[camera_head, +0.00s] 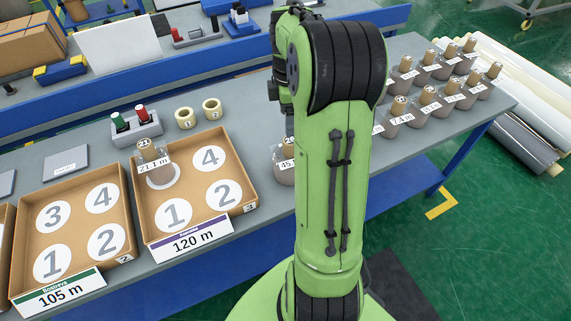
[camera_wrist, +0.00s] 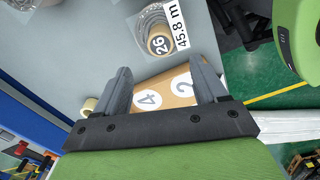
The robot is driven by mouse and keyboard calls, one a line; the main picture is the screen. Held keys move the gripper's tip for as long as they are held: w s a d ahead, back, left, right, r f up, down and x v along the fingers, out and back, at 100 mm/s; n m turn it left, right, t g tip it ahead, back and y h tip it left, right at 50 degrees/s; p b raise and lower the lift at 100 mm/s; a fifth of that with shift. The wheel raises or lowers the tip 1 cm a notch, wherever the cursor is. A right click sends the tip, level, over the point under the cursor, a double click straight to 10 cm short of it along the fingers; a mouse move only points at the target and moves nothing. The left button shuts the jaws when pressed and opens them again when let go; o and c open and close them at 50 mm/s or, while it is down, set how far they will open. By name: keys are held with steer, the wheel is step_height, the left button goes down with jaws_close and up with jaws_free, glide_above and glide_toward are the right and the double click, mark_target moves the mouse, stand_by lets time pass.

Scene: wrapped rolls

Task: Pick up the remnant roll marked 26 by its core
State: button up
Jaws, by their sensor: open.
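The roll marked 26 (camera_wrist: 158,32) shows in the wrist view, with its brown core and a label reading 45.8 m. It stands upright on the grey table, just beyond my open fingertips. In the head view this roll (camera_head: 284,168) is partly hidden behind my green arm. My gripper (camera_wrist: 162,80) is open and empty, with the roll apart from both fingers. In the head view my gripper is hidden behind my arm.
A tray labelled 120 m (camera_head: 243,178) holds the roll marked 21 (camera_head: 152,158). An empty tray labelled 105 m (camera_head: 73,208) lies to its left. Several other rolls (camera_head: 430,92) stand at the right of the table (camera_head: 255,105). A marker holder (camera_head: 137,128) and tape rolls (camera_head: 185,117) stand behind the trays.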

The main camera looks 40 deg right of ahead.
mark_target(289, 140)
step_height(289, 140, down, 6)
steer(key=shift+d+r+b, duration=0.1)
steer(key=shift+b, duration=0.55)
step_height(289, 140, down, 6)
steer(key=shift+s+r+b, duration=0.1)
steer(key=shift+r+b, duration=0.1)
steer(key=shift+b, duration=0.75)
steer(key=shift+r, duration=0.1)
jaws_close()
